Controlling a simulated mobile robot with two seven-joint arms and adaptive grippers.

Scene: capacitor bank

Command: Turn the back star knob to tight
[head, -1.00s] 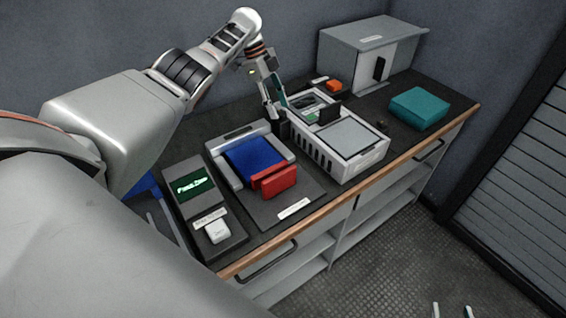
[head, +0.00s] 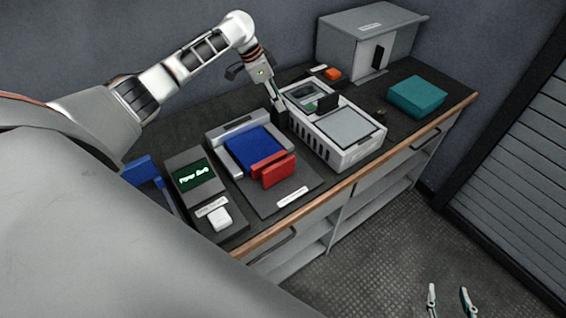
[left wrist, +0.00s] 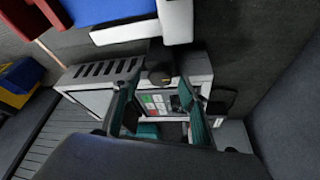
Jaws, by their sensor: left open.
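My left gripper (head: 280,113) reaches down at the back left end of the white ventilated box (head: 372,152). In the left wrist view its two teal fingers (left wrist: 156,88) are apart. A dark round knob (left wrist: 158,73) shows at the box's edge, between and just beyond the fingertips. It looks like the back star knob, but its star shape is not clear. I cannot tell whether the fingers touch it. In the head view the gripper hides that spot. My right gripper (head: 450,302) is low at the right, over the floor, fingers apart and empty.
A teal box (head: 418,96), a small dark knob (head: 380,112), an orange block (head: 332,74) and a grey cabinet (head: 345,55) stand right and behind.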

